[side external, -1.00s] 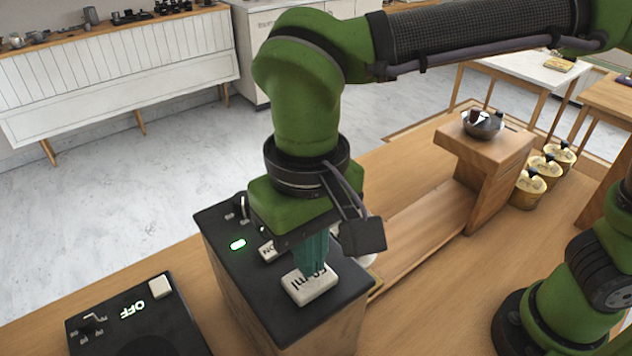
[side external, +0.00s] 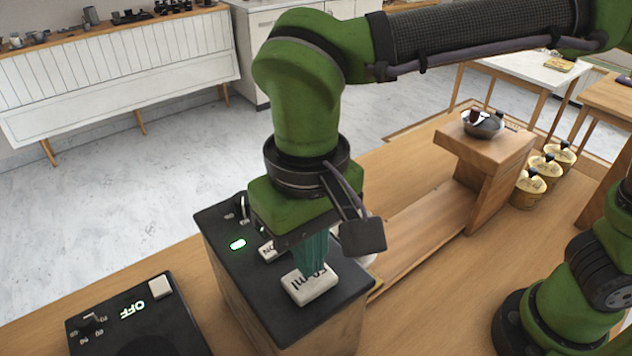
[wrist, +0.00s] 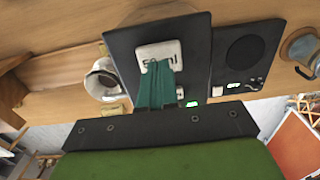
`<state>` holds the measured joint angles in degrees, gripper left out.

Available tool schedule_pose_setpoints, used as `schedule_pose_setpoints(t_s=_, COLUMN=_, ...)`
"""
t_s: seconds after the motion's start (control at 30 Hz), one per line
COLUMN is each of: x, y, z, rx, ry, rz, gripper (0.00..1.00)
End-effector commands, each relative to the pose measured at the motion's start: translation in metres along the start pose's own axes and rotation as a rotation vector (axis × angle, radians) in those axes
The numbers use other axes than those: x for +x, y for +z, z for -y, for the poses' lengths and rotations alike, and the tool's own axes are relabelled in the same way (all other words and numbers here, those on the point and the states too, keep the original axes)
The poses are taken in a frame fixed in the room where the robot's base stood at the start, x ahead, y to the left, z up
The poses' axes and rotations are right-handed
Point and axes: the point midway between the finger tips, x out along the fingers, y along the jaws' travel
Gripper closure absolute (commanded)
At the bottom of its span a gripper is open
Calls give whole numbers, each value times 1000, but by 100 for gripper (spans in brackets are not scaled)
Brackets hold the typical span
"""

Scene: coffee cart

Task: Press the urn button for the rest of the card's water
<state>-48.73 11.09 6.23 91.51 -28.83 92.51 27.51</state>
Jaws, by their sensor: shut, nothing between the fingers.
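The urn (side external: 262,308) is a wooden box with a black top panel. On the panel is a large white button (side external: 308,287) whose lettering ends in "ml", partly covered by my fingers. A smaller white button (side external: 268,251) and a lit green indicator (side external: 238,244) sit farther back on the panel. My gripper (side external: 314,274) is shut and empty, pointing down with its green fingertips at the large button. In the wrist view the fingertips (wrist: 158,66) overlap the large button (wrist: 160,52); I cannot tell whether they touch it.
A black device (side external: 138,318) with an "OFF" display stands to the left. A white vessel (wrist: 103,80) stands beside the urn.

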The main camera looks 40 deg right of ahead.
Motion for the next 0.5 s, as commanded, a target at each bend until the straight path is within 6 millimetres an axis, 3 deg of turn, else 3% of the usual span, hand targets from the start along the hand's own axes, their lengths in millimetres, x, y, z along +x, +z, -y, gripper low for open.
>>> schedule_pose_setpoints(t_s=0.5, x=13, y=0, z=0, rx=0, ry=1, rz=1, gripper=100)
